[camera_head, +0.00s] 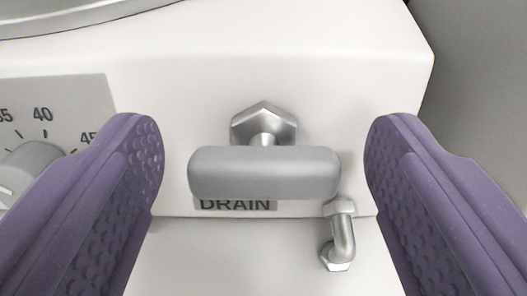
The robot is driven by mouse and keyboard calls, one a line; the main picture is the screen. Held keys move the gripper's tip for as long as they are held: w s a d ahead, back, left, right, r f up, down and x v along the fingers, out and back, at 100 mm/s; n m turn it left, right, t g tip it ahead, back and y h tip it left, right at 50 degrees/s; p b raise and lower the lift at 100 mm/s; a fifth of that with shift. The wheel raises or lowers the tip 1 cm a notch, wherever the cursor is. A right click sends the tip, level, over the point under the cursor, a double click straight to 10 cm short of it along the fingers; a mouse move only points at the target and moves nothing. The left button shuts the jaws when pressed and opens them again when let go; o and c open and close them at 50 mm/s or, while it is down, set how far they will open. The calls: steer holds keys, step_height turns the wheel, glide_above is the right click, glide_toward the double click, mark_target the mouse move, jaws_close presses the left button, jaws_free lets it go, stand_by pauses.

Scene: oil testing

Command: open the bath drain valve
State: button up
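The drain valve's grey bar handle (264,172) lies horizontally in the middle of the view, in front of a metal hex fitting (264,125) on the white bath housing (300,80). A label reading DRAIN (236,204) is partly covered by the handle. A bent metal outlet pipe (340,238) hangs at the lower right of the handle. My gripper (264,150) is open, with one purple finger on each side of the handle. Gaps show between both fingers and the handle ends, and nothing is held.
A dial plate with numbers (70,105) and a grey knob (28,170) sit at the left, partly behind the left finger. A round metal rim (80,15) is at the top left. The housing ends at the right, with a grey background (480,80) beyond.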

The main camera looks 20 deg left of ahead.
steer(key=c, duration=0.9)
steer(key=shift+n, duration=0.3)
steer(key=n+b, duration=0.1)
steer(key=n, duration=0.7)
steer(key=shift+s+a+f+n+g+y+b, duration=0.1)
steer(key=shift+a+f+n+g+y+b, duration=0.05)
steer(key=shift+n+g+y+b, duration=0.2)
steer(key=n+b, duration=0.1)
steer(key=n, duration=0.3)
steer(key=shift+n, duration=0.35)
steer(key=shift+s+f+n+g+b, duration=0.1)
steer(key=shift+n+g+b, duration=0.15)
steer(key=shift+n, duration=0.9)
steer(key=shift+s+f+n+g+b, duration=0.1)
steer(key=shift+n+b, duration=0.15)
steer(key=shift+n, duration=0.9)
steer(key=o, duration=1)
